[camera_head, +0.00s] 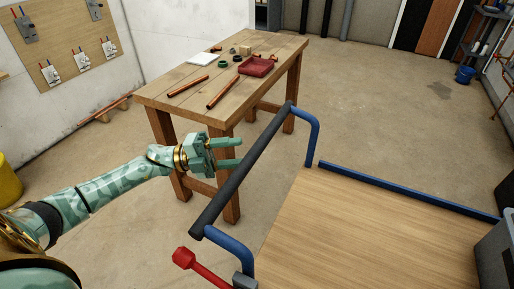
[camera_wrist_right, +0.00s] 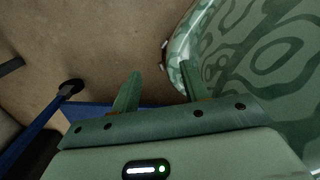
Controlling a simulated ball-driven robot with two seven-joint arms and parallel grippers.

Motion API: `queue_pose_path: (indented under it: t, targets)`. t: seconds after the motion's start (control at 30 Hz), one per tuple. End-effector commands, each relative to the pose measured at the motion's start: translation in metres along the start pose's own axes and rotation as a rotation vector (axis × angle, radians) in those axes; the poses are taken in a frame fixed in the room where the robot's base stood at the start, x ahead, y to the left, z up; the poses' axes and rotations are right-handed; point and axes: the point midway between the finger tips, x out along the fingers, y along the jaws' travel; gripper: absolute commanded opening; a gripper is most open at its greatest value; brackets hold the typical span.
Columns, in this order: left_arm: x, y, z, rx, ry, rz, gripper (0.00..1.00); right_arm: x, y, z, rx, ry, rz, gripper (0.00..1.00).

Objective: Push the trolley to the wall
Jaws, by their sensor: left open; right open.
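My right gripper (camera_wrist_right: 161,72) is open and empty in the right wrist view, above the floor. A blue frame bar (camera_wrist_right: 32,135) with a dark wheel lies at the left there. The grey back wall (camera_head: 385,22) is at the top.
A grey bin (camera_head: 496,255) is at the right edge. A red-ended bar (camera_head: 184,258) is in front. Open floor (camera_head: 400,110) lies behind the trolley.

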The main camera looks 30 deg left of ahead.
Motion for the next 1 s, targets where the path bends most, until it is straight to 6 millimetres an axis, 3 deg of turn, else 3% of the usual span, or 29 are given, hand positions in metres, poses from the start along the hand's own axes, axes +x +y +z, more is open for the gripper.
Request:
queue_pose_path:
  t: [0.1, 0.3, 0.67, 0.87, 1.0]
  targets:
    - [0.027, -0.002, 0.0, 0.002, 0.001, -0.002, 0.47, -0.002, -0.002, -0.001, 0.001, 0.002, -0.003, 0.45]
    - [0.054, 0.0, 0.0, 0.0, -0.001, -0.001, 0.47, -0.004, -0.009, -0.004, 0.004, 0.006, -0.011, 0.45]
    - [0.06, 0.001, 0.001, -0.001, -0.002, 0.002, 0.47, -0.004, -0.007, -0.003, 0.002, 0.006, -0.009, 0.45]
    - [0.06, 0.001, 0.0, -0.001, -0.002, 0.002, 0.0, -0.004, -0.004, -0.002, 0.0, 0.005, -0.005, 0.45]
    - [0.06, 0.001, 0.0, -0.001, -0.002, 0.002, 0.0, -0.004, -0.003, -0.002, 0.0, 0.004, -0.004, 0.45]
